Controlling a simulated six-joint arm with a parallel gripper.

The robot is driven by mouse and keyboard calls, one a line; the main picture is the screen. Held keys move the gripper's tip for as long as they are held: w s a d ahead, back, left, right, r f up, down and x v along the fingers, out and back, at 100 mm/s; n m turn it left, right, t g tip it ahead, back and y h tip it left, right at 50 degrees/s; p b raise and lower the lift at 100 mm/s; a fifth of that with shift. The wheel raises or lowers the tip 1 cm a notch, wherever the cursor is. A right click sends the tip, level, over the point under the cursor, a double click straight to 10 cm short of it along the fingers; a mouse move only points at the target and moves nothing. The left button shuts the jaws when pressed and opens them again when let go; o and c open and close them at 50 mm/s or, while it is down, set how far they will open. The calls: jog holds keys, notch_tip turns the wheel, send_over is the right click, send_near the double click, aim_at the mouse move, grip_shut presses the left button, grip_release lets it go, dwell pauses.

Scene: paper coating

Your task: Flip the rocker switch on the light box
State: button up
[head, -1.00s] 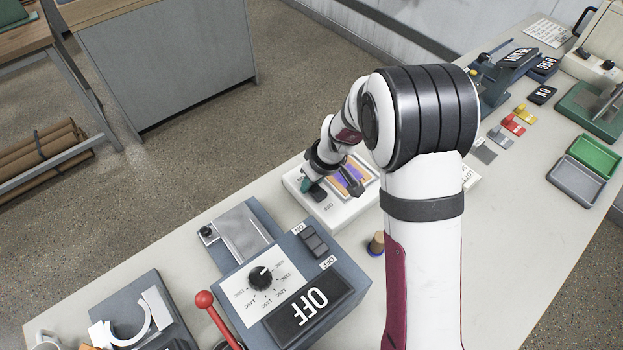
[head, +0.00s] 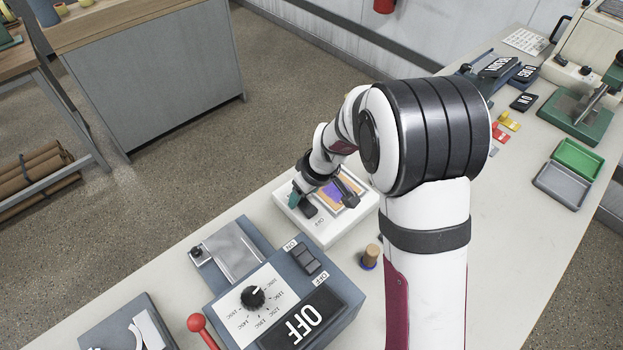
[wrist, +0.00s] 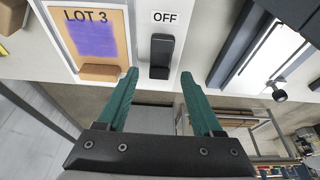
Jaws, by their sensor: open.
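The light box (head: 341,224) is a white box on the bench with an orange and purple sheet on its panel. In the wrist view the sheet (wrist: 91,42) reads LOT 3. The black rocker switch (wrist: 161,52) stands to its right, below an OFF label (wrist: 165,17). The rocker also shows in the head view (head: 309,210). My gripper (wrist: 159,76) is open and empty, its teal fingers on either side of the rocker's near end in the wrist view. I cannot tell whether a finger touches the box. My wrist hides part of the light box in the head view.
A blue-grey machine (head: 340,287) with a dial (head: 252,297), its own ON/OFF rocker (head: 306,259) and an OFF plate stands close in front. A small wooden-topped peg (head: 371,256) stands beside it. Green (head: 577,159) and grey (head: 562,187) trays lie at the right.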

jog(key=v, duration=1.3)
jog(key=s+d+m+g, duration=0.1)
jog(key=s+d+m, duration=0.1)
jog(key=s+m, duration=0.3)
jog(key=s+d+r+m+g, duration=0.1)
jog(key=s+d+m, duration=0.2)
jog(key=s, duration=0.9)
jog(key=s+d+m, duration=0.3)
jog(key=s+m, duration=0.3)
jog(key=s, duration=0.3)
jog(key=shift+r+m+g+h, duration=0.25)
jog(key=shift+m+g+h, duration=0.05)
jog(key=shift+g+h, duration=0.1)
jog(key=shift+s, duration=0.1)
